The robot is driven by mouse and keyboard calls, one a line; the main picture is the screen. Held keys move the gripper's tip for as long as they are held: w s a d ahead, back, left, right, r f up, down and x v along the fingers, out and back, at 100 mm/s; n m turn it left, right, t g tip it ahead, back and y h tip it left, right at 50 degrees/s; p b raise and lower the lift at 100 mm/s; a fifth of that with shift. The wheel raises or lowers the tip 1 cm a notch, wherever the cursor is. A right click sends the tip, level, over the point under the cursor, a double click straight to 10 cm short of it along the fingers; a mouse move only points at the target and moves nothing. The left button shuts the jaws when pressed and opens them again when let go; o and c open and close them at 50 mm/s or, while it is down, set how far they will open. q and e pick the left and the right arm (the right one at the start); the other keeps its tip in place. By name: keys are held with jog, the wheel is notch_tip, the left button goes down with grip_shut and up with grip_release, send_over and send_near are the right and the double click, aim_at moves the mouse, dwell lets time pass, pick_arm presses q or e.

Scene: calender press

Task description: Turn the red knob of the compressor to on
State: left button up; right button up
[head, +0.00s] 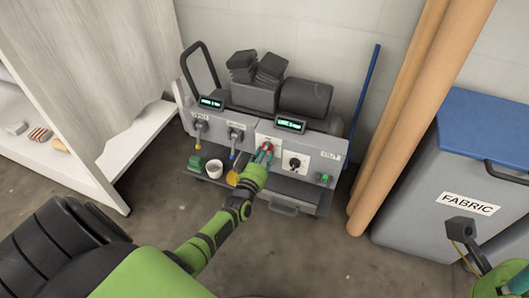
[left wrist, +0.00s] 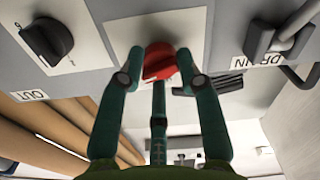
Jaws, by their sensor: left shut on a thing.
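The compressor (head: 335,147) is a grey unit with a front panel, standing by the wall in the middle of the head view. Its red knob (left wrist: 158,60) sits on a white plate in the left wrist view; in the head view it is mostly covered by my fingers. My left gripper (head: 264,153) is at the panel, with its teal fingers on either side of the knob, shut on it. The knob's exact setting is hard to read. My right gripper's fingers do not show.
A black knob (head: 295,163) is right of the red one, with a green fitting (head: 323,178) beyond. A grey FABRIC bin (head: 415,190) and brown rolls (head: 385,140) stand right. A white shelf (head: 100,100) is left.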

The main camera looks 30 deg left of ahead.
pick_arm(q)
jog(key=shift+r, duration=0.1)
jog(key=o, duration=1.1)
jog(key=shift+o, duration=0.2)
jog(key=v, duration=1.2)
